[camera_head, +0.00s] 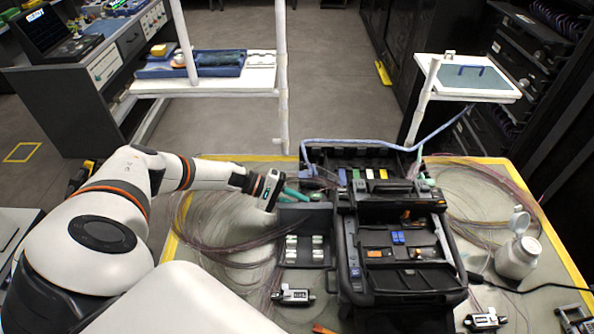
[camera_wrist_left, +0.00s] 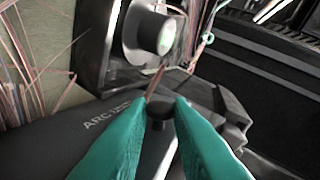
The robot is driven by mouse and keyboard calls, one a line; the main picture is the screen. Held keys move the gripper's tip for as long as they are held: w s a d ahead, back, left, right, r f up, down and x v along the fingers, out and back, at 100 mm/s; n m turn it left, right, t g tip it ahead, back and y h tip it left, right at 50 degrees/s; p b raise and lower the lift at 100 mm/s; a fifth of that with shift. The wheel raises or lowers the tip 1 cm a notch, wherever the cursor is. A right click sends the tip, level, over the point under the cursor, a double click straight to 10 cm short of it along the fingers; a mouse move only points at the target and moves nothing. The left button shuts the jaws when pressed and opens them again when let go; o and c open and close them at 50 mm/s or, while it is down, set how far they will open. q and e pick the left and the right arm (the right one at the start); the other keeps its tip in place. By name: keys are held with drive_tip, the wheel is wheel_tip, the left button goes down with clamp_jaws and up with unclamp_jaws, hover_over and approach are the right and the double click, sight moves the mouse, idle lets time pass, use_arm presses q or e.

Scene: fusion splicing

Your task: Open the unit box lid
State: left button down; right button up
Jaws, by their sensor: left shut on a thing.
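My left gripper (camera_head: 303,195), with teal fingers, reaches in from the left to the dark unit at the middle of the table. In the left wrist view its fingertips (camera_wrist_left: 161,104) are close together on a small dark knob (camera_wrist_left: 160,112). The knob is at the edge of a dark cover (camera_wrist_left: 95,120) printed with "ARC"; I take this cover to be the unit box lid, but cannot tell how far it is raised. Behind it is a round light port (camera_wrist_left: 165,38) in a dark housing. My right gripper is not in view.
A large black case (camera_head: 350,265) with trays stands right of my gripper. A white bottle (camera_head: 517,257) stands at the right. A small device (camera_head: 292,297) lies in front. Thin fibres (camera_head: 215,225) are spread on the table's left, and a blue cable arches behind.

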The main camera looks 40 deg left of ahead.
use_arm(q)
drive_tip(key=shift+s, duration=0.1)
drive_tip(key=c, duration=1.3)
unclamp_jaws()
drive_tip(key=b+v, duration=0.3)
drive_tip(key=v, duration=0.9)
drive_tip(key=shift+s+d+f, duration=0.1)
drive_tip(key=shift+f, duration=0.05)
